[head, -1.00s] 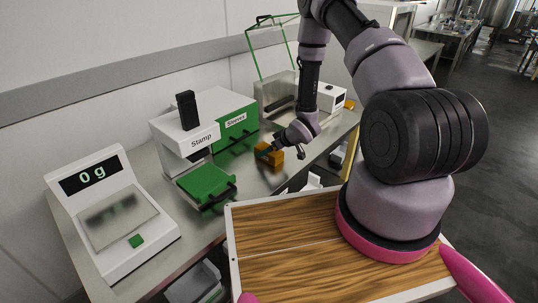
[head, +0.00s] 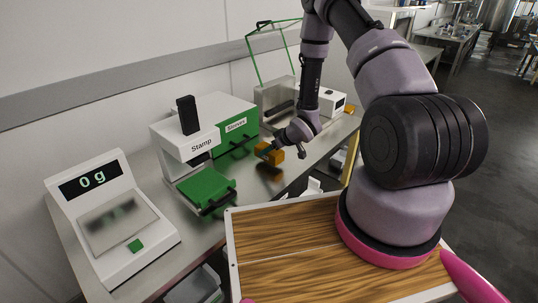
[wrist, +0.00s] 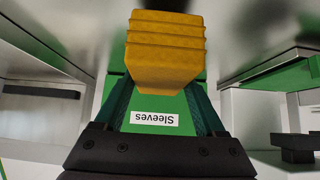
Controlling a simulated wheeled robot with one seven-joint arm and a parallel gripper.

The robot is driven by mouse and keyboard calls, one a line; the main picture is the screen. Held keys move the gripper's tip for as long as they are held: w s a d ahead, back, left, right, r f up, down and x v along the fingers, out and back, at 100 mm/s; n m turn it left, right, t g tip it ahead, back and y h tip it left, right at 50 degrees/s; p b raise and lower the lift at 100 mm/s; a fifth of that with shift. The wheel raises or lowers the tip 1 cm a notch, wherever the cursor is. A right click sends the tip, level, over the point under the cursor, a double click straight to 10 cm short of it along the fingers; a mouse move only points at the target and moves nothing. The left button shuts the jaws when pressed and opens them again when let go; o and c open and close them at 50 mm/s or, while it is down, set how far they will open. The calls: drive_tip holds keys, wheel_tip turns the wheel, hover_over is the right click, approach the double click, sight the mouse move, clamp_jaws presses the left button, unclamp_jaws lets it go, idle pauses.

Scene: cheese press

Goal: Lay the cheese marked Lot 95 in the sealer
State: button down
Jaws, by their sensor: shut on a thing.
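An orange-yellow ridged block of cheese (head: 271,154) is held in my gripper (head: 274,148) a little above the steel bench. In the wrist view the cheese (wrist: 166,48) sits between the two green fingers, which are shut on it. No lot mark is readable on it. The sealer appears to be the pale machine (head: 273,97) at the back of the bench, with its green-framed lid (head: 264,50) standing raised. It lies beyond my gripper, apart from the cheese. Its inside is mostly out of sight.
The Stamp machine (head: 188,148) with its green plate stands left of the gripper, with the green Sleeves box (head: 237,127) behind it. A scale (head: 110,215) reading 0 g is at the near left. A wooden-topped tray (head: 285,235) is in front of me.

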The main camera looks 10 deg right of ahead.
wheel_tip(320, 180, up, 8)
drive_tip(key=shift+w+d+f, duration=0.1)
drive_tip(key=shift+d, duration=0.05)
drive_tip(key=s+d+r+m+t+h, duration=0.15)
drive_tip(key=d+r+m+h, duration=0.5)
drive_tip(key=r, duration=0.65)
drive_tip(key=s+d+f+y, duration=0.1)
drive_tip(key=s+d+f, duration=0.1)
drive_tip(key=s+f, duration=0.3)
drive_tip(key=shift+d+f+m, duration=0.35)
drive_tip(key=shift+d, duration=0.05)
